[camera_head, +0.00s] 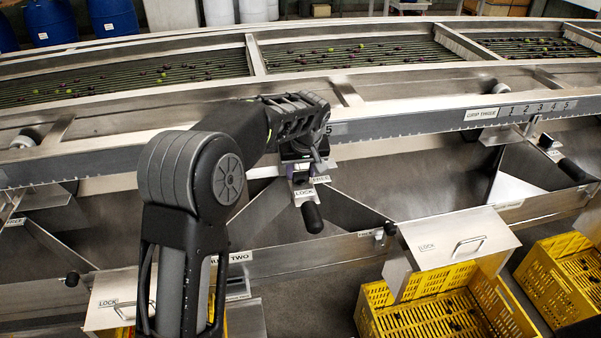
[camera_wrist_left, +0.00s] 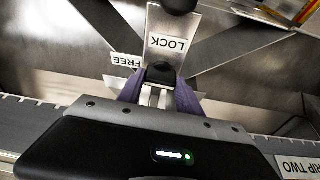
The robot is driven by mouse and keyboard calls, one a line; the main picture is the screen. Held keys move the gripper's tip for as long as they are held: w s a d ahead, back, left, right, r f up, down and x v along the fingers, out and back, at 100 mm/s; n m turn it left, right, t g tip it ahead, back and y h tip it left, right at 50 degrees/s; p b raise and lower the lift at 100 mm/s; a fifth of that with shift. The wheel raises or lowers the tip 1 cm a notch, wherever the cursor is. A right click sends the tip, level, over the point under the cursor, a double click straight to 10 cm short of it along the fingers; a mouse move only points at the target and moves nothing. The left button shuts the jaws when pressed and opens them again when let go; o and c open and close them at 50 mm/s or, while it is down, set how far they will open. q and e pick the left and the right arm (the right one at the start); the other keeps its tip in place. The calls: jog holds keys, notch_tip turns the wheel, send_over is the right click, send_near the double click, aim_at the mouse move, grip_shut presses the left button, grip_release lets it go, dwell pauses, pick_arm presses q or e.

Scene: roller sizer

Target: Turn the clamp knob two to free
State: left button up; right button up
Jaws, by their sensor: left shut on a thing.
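My left gripper (camera_head: 303,168) reaches over the machine's front rail from the left. In the left wrist view its purple fingers (camera_wrist_left: 158,92) are shut on a black clamp knob (camera_wrist_left: 160,73), one finger on each side. A metal plate marked LOCK (camera_wrist_left: 167,43) lies just beyond the knob, with a FREE label (camera_wrist_left: 127,61) beside it. In the head view the LOCK label (camera_head: 305,193) and FREE label (camera_head: 320,179) show just below the gripper. The gripper hides most of the knob there. A black-ended handle (camera_head: 312,217) hangs below. My right gripper is out of view.
The front rail (camera_head: 420,122) carries a numbered scale. A similar clamp with a black handle (camera_head: 573,170) sits at the right. Metal chute covers with handles (camera_head: 455,240) and yellow crates (camera_head: 440,310) stand below. Roller lanes with small fruit (camera_head: 350,52) lie behind the rail.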

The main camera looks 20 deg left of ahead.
aim_at(304, 190)
pick_arm(q)
jog(key=shift+n, duration=0.3)
jog(key=o, duration=1.4)
jog(key=shift+r, duration=0.1)
jog(key=v, duration=0.7)
jog(key=shift+d+r+b, duration=0.2)
jog(key=shift+r+b, duration=0.1)
